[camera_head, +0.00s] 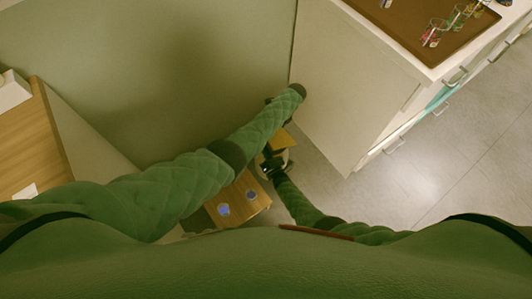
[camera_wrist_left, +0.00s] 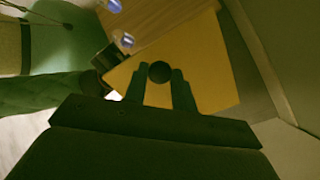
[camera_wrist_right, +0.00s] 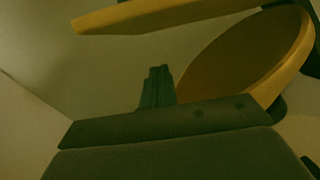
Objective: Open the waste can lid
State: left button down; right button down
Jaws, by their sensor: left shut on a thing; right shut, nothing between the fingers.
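The waste can (camera_head: 284,168) stands on the floor between my arms in the head view, mostly covered by them. Its yellow lid (camera_wrist_left: 205,85) fills the middle of the left wrist view and carries a dark round knob (camera_wrist_left: 159,70). My left gripper (camera_wrist_left: 158,80) has its fingers on both sides of the knob and is shut on it. In the right wrist view, a yellow edge (camera_wrist_right: 150,15) lies above a round yellow-rimmed part (camera_wrist_right: 295,65) with a brown inside. A gap shows between them. My right gripper (camera_wrist_right: 157,85) is shut and empty beside that part, apparently not touching it.
A wooden box-like piece (camera_head: 244,193) with two bluish round items stands close by on the left. A wooden surface (camera_head: 30,150) is at far left. Floor (camera_head: 440,175) is clear at right.

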pick_arm(q)
jog(key=shift+d, duration=0.1)
pick_arm(e)
jog(key=shift+w+d+r, duration=0.3)
jog(key=shift+d+r, duration=0.15)
jog(key=shift+r, duration=0.3)
jog(key=shift+w+d+r, duration=0.3)
jog(key=shift+d+r, duration=0.1)
jog(key=shift+r, duration=0.35)
jog(key=shift+w+d+r+m, duration=0.2)
jog(key=shift+d+r+m, duration=0.15)
jog(key=shift+r, duration=0.3)
pick_arm(q)
jog(key=shift+a+f, duration=0.15)
jog(key=shift+a, duration=0.05)
pick_arm(e)
jog(key=shift+w+d+r, duration=0.15)
jog(key=shift+w, duration=0.05)
pick_arm(q)
jog(key=c, duration=1.1)
grip_release()
jog(key=shift+s, duration=0.1)
jog(key=shift+c, duration=0.2)
